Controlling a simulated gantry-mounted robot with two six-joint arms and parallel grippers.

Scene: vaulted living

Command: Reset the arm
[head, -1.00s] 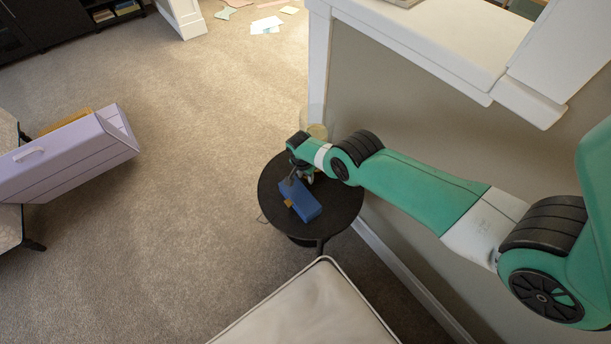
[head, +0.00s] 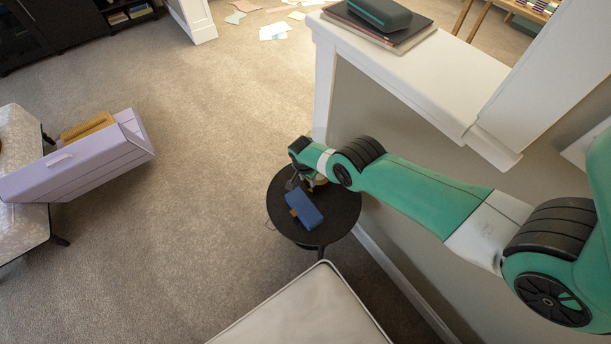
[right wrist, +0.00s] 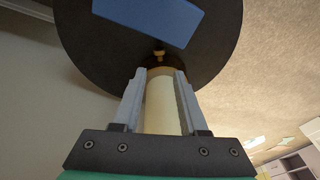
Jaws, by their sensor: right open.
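My right arm reaches in from the right in the head view, with its right gripper (head: 293,183) low at the small round black table (head: 341,216). In the right wrist view the two grey fingers of the right gripper (right wrist: 160,90) stand apart and open. A cream cylinder with a dark and gold top (right wrist: 162,108) shows between them; I cannot tell whether they touch it. A blue box-like case (head: 304,208) lies on the table, just beside the gripper and apart from it; it also shows in the right wrist view (right wrist: 150,15). My left gripper is not in view.
A white ledge (head: 420,75) on a half wall stands behind the arm, with books and a dark green case (head: 372,13) on it. A pale cushioned seat (head: 305,312) is in front. A lilac box (head: 85,165) is at left. Carpet between is clear.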

